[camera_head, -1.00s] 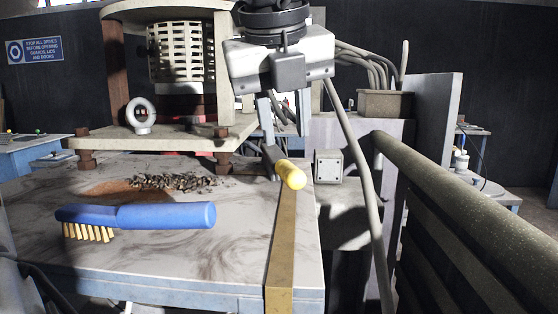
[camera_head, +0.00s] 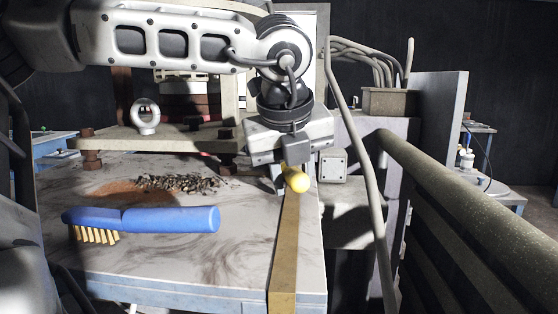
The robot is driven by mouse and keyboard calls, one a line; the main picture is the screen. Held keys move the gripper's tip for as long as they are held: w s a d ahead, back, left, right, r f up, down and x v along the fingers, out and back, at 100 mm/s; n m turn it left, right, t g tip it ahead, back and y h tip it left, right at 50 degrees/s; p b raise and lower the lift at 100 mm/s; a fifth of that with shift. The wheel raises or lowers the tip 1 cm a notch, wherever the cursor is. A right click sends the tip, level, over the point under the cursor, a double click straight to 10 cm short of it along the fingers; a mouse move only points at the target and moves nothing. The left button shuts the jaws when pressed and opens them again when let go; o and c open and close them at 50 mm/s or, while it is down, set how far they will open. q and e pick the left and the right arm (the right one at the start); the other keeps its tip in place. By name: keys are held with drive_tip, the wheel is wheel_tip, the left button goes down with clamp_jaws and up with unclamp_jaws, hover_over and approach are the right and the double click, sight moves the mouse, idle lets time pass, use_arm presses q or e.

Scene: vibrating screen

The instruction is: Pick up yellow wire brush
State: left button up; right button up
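The yellow wire brush (camera_head: 298,181) lies at the right side of the grey table top, by the yellow edge strip, with its round handle end toward me. Its far part is hidden behind my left gripper. My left gripper (camera_head: 292,172) has come down from above, with its fingers low around the yellow handle. I cannot tell whether the fingers press on it. My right gripper is not in view.
A blue-handled brush (camera_head: 170,219) with yellow bristles lies at the table's front left. A pile of dark bits (camera_head: 180,184) lies behind it. A machine plate with a ring bolt (camera_head: 146,117) stands at the back. A thick rail (camera_head: 470,205) and hanging cable are at the right.

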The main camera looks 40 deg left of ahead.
use_arm(q)
drive_tip(key=c, duration=0.6)
